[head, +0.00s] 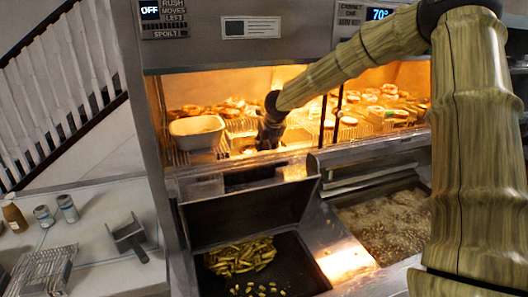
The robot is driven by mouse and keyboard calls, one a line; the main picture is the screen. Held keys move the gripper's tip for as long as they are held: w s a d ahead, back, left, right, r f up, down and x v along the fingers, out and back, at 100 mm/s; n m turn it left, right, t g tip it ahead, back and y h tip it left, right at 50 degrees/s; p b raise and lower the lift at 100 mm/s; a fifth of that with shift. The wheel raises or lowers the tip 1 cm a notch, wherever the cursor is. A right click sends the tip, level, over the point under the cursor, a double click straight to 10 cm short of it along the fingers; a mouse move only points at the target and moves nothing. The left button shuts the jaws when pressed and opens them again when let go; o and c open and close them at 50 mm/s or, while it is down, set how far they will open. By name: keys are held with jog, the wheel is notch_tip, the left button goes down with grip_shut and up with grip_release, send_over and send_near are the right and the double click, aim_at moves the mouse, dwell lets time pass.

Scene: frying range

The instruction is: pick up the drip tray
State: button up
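My arm reaches from the right into the lit warming cabinet. My gripper (270,136) is the dark end of the arm and points down there, above the wire racks. Its fingers are small and dark, and I cannot tell whether they are open or shut. I cannot tell for sure which thing is the drip tray. A pale, shallow rectangular tub (197,131) sits on a rack in the cabinet, to the left of my gripper and apart from it. A metal tray with a wire grid (43,272) lies on the left counter, far from my gripper.
Wire racks with round fried items (375,105) fill the cabinet. Below are a dark bin of fried pieces (240,258) and a fryer vat with bubbling oil (390,220). A metal scoop (128,237), two jars and a bottle (14,217) stand on the left counter.

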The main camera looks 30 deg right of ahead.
jog(key=shift+w+f, duration=0.15)
jog(key=shift+f, duration=0.2)
grip_shut()
jog(key=shift+r, duration=0.1)
jog(key=shift+r+b, duration=0.6)
jog(key=shift+r, duration=0.65)
jog(key=t+b, duration=0.2)
jog(key=b, duration=0.1)
jog(key=shift+f+h+b, duration=0.25)
jog(key=shift+h+b, duration=0.05)
jog(key=shift+r+t+b, duration=0.1)
jog(key=shift+t+b, duration=0.3)
jog(key=shift+b, duration=0.65)
